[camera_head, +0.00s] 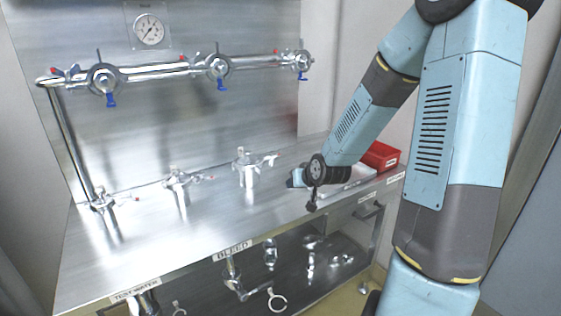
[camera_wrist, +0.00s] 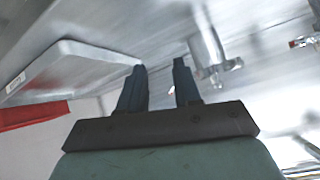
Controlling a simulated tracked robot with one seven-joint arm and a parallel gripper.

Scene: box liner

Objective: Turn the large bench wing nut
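Several metal clamp fittings stand on the steel bench. The tallest, with a wing-like top (camera_head: 250,163), is nearest my gripper, and I take it for the large bench wing nut. It looks upright. A metal fitting with a small side arm (camera_wrist: 207,58) also shows in the wrist view, just right of my fingers; it appears to be the same one. My gripper (camera_wrist: 159,82) has its two dark fingers apart with nothing between them. In the head view my gripper (camera_head: 297,179) is small, low over the bench to the right of the fitting, and not touching it.
A white tray (camera_wrist: 75,72) and a red bin (camera_head: 381,156) are at the bench's right end, beside my arm. Two smaller fittings (camera_head: 178,180) (camera_head: 102,200) stand left. A pipe with blue-handled valves (camera_head: 219,66) runs along the back wall. The bench front (camera_head: 215,221) is clear.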

